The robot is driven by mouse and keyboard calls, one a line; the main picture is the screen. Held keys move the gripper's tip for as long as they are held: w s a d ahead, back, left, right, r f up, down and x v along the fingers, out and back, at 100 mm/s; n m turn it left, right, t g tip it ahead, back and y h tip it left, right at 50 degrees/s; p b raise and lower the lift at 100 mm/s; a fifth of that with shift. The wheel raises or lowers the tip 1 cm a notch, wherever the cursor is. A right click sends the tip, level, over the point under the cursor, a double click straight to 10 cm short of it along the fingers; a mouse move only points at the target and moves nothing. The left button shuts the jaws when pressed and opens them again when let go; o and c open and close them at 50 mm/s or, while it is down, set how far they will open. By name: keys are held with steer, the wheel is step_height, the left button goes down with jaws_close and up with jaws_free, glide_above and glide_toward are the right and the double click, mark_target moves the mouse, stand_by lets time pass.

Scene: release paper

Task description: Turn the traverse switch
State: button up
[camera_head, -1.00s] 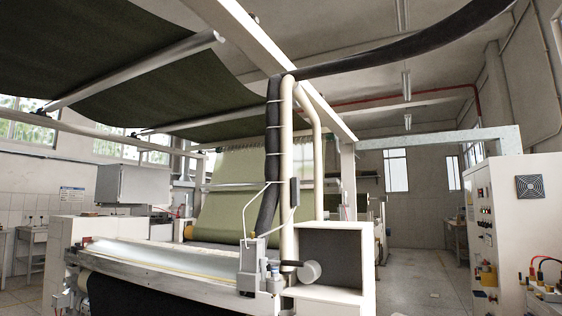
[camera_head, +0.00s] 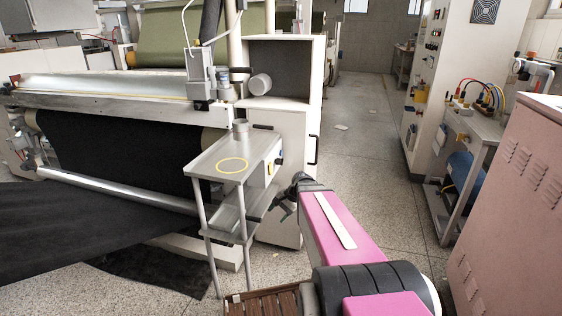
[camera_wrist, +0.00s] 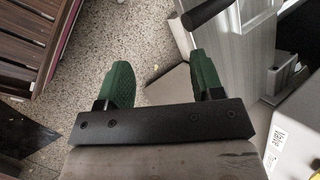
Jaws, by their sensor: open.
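I cannot tell for certain which part is the traverse switch. A control cabinet (camera_head: 437,75) at the right carries several buttons and knobs, too small to read. My gripper has two green fingers spread apart with nothing between them in the wrist view (camera_wrist: 163,78). In the head view my pink arm reaches forward, and its dark end is low beside the stand, right of it.
A dark bar (camera_wrist: 205,12) and pale panels are beyond the fingers in the wrist view. A pink cabinet (camera_head: 520,200) is close on the right. A bench with cables (camera_head: 475,125) stands behind it.

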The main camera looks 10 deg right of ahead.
steer(key=w+d+r+m+t+y, duration=0.3)
steer(key=w+d+r+m+y, duration=0.25)
steer(key=w, duration=0.35)
steer(key=m+t+y, duration=0.4)
steer(key=m, duration=0.3)
glide_toward(281, 160)
steer(key=x, duration=0.9)
steer(key=shift+w+a+f, duration=0.1)
steer(key=shift+a+f, duration=0.25)
steer(key=shift+f, duration=0.05)
steer(key=c, duration=0.9)
